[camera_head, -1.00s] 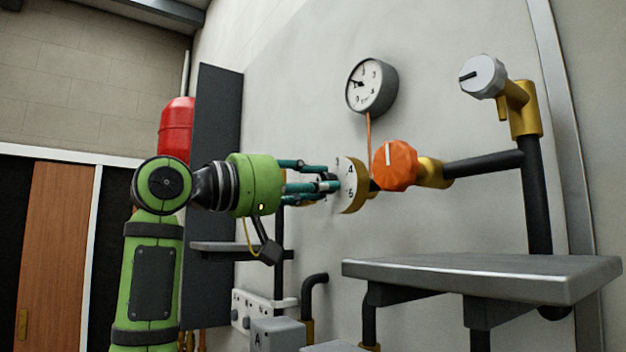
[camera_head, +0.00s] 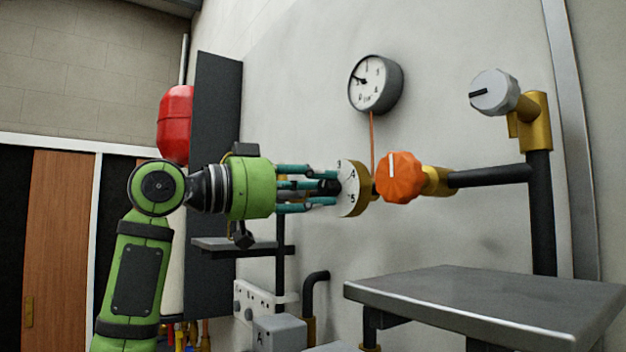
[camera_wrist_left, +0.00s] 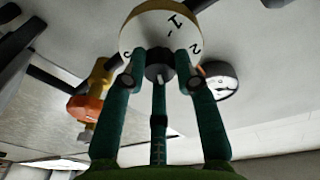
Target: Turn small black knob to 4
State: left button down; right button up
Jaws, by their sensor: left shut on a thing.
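The small black knob (camera_wrist_left: 158,68) sits at the centre of a white numbered dial (camera_head: 350,187) with a brass-coloured body, on the pipework by the wall. My left gripper (camera_head: 325,188) is shut on the knob, its teal fingers around it. In the head view the fingers largely hide the knob; a 4 and a 5 show on the dial to their right. In the left wrist view the dial face (camera_wrist_left: 168,30) shows a 1 and a 2 above the fingers. I cannot tell which number the knob points to. My right gripper is not in view.
An orange knob (camera_head: 400,178) is close right of the dial. A grey knob (camera_head: 493,92) is at upper right, a round gauge (camera_head: 374,84) above. A grey metal shelf (camera_head: 480,300) juts out below right. A dark panel (camera_head: 217,150) stands behind the arm.

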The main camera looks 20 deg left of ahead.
pick_arm(q)
jog(key=m, duration=0.4)
jog(key=r+m, duration=0.1)
jog(key=m, duration=0.1)
jog(key=shift+s+a+m+g, duration=0.1)
jog(key=shift+m+g, duration=0.2)
jog(key=shift+m, duration=0.1)
dwell(0.3)
jog(key=c, duration=0.9)
grip_release()
jog(key=shift+f, duration=0.1)
jog(key=shift+c, duration=0.2)
jog(key=shift+w+d+f, duration=0.15)
jog(key=shift+w+d, duration=0.1)
jog(key=shift+d, duration=0.15)
jog(key=shift+s+a, duration=0.3)
jog(key=shift+a, duration=0.15)
jog(key=v, duration=1.1)
jog(key=shift+s+d, duration=0.1)
jog(key=shift+d, duration=0.05)
